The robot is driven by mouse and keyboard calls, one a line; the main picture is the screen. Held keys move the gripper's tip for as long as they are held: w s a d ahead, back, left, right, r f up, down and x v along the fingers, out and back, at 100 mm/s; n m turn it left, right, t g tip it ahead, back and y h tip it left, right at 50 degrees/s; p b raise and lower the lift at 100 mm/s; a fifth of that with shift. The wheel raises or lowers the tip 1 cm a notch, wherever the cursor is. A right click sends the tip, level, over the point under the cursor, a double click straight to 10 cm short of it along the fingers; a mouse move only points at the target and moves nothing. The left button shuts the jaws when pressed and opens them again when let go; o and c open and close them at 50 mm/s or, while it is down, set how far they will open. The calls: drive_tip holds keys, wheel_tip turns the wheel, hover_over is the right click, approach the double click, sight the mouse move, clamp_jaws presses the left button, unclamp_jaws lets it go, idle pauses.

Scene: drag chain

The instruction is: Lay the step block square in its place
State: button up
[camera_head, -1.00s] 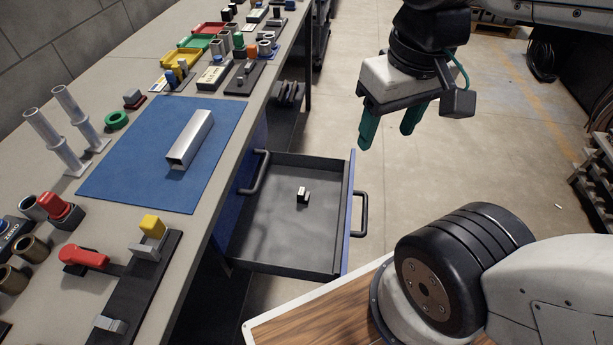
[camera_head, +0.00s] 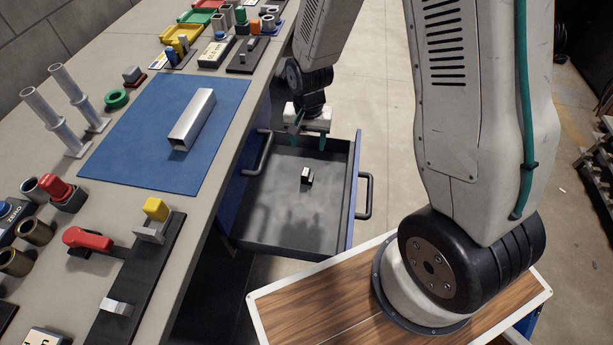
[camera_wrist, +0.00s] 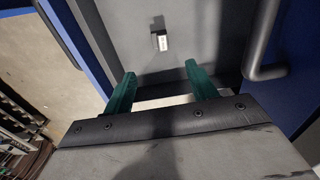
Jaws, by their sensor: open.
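A small block (camera_head: 306,175), dark with a pale face, lies alone on the floor of the open drawer (camera_head: 280,222). I take it for the step block, but its steps are too small to make out. In the wrist view the block (camera_wrist: 160,40) lies beyond my fingertips, roughly midway between them. My gripper (camera_head: 309,138) is over the far end of the drawer, with its green fingers pointing down. The wrist view shows my gripper (camera_wrist: 160,76) open and empty, apart from the block.
The bench on the left holds a blue mat (camera_head: 140,150) with a metal channel (camera_head: 192,118), a black strip with a yellow block (camera_head: 155,209), and a red-handled part (camera_head: 88,240).

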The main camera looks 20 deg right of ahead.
drive_tip(key=m, duration=0.1)
hover_over(308, 172)
drive_tip(key=f, duration=0.9)
drive_tip(key=shift+s+a+f, duration=0.15)
drive_tip(key=shift+a+f, duration=0.1)
drive_tip(key=shift+a, duration=0.1)
drive_tip(key=f, duration=0.5)
drive_tip(key=shift+d+f, duration=0.25)
drive_tip(key=shift+f, duration=0.1)
drive_tip(key=shift+c, duration=0.4)
clamp_jaws()
drive_tip(key=shift+r, duration=0.15)
